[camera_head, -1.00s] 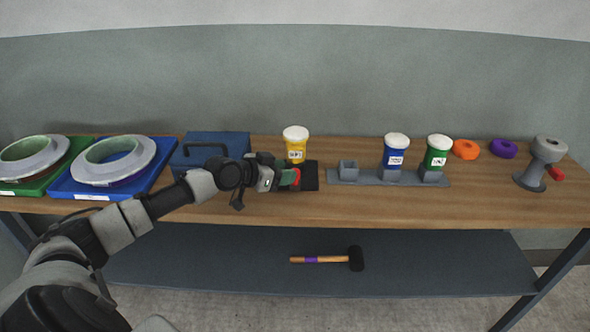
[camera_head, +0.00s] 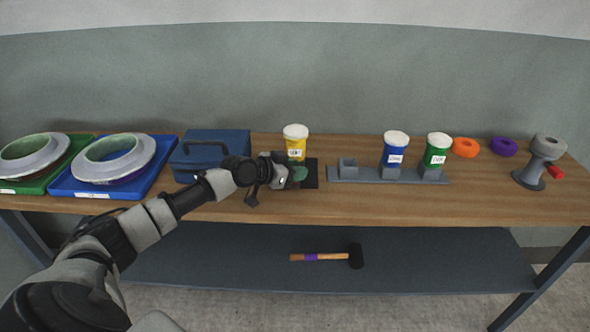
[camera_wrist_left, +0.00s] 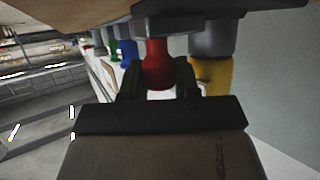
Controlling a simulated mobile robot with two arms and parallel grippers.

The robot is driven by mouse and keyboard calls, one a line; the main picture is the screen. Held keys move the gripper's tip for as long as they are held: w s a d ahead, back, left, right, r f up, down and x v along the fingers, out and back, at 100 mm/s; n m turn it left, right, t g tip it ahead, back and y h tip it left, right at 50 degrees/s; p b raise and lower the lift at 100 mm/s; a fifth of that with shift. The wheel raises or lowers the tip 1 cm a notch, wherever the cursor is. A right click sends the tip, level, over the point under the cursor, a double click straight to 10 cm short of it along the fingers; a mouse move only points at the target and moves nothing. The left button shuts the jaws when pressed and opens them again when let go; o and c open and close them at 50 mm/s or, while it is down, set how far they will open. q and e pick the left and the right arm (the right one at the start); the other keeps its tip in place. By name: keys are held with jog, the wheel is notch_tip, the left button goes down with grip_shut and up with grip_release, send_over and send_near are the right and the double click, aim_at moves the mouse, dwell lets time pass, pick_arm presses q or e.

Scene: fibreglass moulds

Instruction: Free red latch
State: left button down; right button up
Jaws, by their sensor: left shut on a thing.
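My left gripper (camera_head: 297,174) is at the black pad (camera_head: 311,180), in front of the yellow jar (camera_head: 296,150). In the left wrist view its two dark fingers (camera_wrist_left: 158,82) are shut on a rounded red piece, which looks like the red latch (camera_wrist_left: 156,62). The red piece meets a grey part above it in that view. In the head view the gripper hides the red piece, and a teal-green part (camera_head: 300,173) shows at the fingertips. The right gripper is not in view.
A blue toolbox (camera_head: 212,150) stands left of the gripper. A grey rack (camera_head: 350,175) with blue (camera_head: 395,152) and green (camera_head: 437,152) jars stands to the right. A grey stand with a red knob (camera_head: 556,172) is at far right. A mallet (camera_head: 325,257) lies on the lower shelf.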

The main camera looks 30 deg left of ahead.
pick_arm(q)
jog(key=shift+s+d+r+p, duration=0.15)
jog(key=shift+s+d+p, duration=0.35)
jog(key=shift+s+p, duration=0.4)
jog(key=shift+s+d, duration=0.15)
jog(key=shift+f, duration=0.3)
jog(key=c, duration=1.1)
grip_release()
jog(key=shift+r, duration=0.2)
jog(key=v, duration=1.1)
jog(key=shift+b, duration=0.4)
